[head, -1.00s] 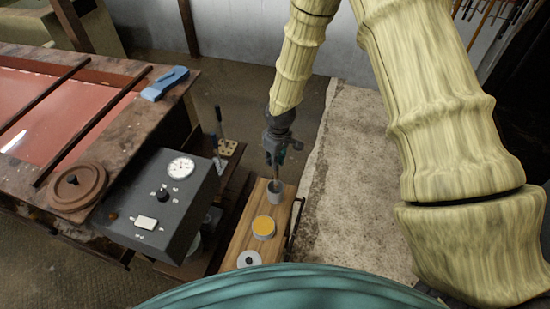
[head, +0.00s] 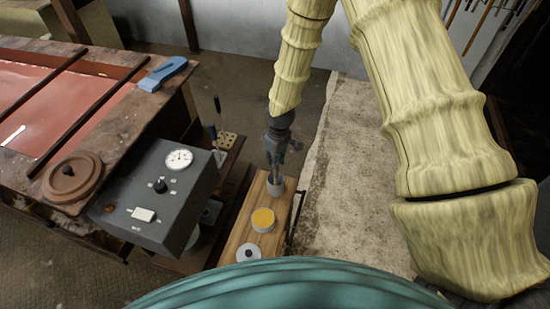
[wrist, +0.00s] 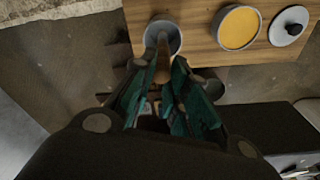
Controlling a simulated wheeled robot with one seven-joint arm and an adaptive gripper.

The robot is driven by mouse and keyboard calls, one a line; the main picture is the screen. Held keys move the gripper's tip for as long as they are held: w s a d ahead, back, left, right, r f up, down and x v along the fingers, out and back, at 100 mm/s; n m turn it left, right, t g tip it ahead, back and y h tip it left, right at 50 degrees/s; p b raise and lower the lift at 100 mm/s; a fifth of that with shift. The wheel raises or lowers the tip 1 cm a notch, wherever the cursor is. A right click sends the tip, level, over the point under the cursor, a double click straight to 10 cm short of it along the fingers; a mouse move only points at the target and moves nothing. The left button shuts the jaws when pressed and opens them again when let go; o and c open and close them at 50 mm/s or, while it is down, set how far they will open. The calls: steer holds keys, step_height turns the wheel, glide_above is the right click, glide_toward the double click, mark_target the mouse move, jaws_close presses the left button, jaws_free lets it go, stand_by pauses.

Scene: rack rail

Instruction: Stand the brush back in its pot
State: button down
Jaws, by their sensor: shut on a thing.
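My gripper (head: 275,158) is shut on the brush and points down over the board. The brush (wrist: 163,62) shows in the wrist view as a brown, slim shape between the teal fingers. The grey round pot (head: 276,187) stands on the wooden board, directly below the gripper. In the wrist view the pot (wrist: 175,42) is open at the top, and the brush's far end overlaps its mouth. I cannot tell whether that end is inside the pot or just above it.
The wooden board (head: 240,233) also holds a tin of yellow stuff (head: 263,220) and a grey lid with a black knob (head: 248,253). A dark control box with a dial (head: 170,200) stands left of it. A pale concrete strip (head: 350,180) lies to the right.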

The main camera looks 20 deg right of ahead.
steer(key=c, duration=1.3)
jaws_free()
steer(key=shift+s+d+r, duration=0.1)
steer(key=shift+s+r, duration=0.05)
steer(key=shift+r, duration=1.85)
steer(key=shift+s+d+r, duration=0.1)
steer(key=shift+s+r, duration=0.05)
steer(key=shift+r, duration=1.8)
steer(key=shift+s+d+r, duration=0.1)
steer(key=shift+s+r, duration=0.05)
steer(key=shift+r, duration=1.85)
steer(key=s+a+f+m+y+b, duration=0.1)
steer(key=s+f+m+b, duration=0.2)
steer(key=s+f, duration=1.35)
steer(key=s+d+f+m, duration=0.1)
steer(key=s+f, duration=0.2)
steer(key=s, duration=0.3)
steer(key=s+d+f+m+h+b, duration=0.1)
steer(key=s+f, duration=0.3)
steer(key=s, duration=0.3)
steer(key=s+d+f+m+b, duration=0.1)
steer(key=s+d+f+m, duration=0.1)
steer(key=s+f, duration=0.2)
steer(key=shift+s+f+g+h, duration=0.15)
steer(key=shift+s+g+h, duration=0.2)
steer(key=shift+s, duration=0.85)
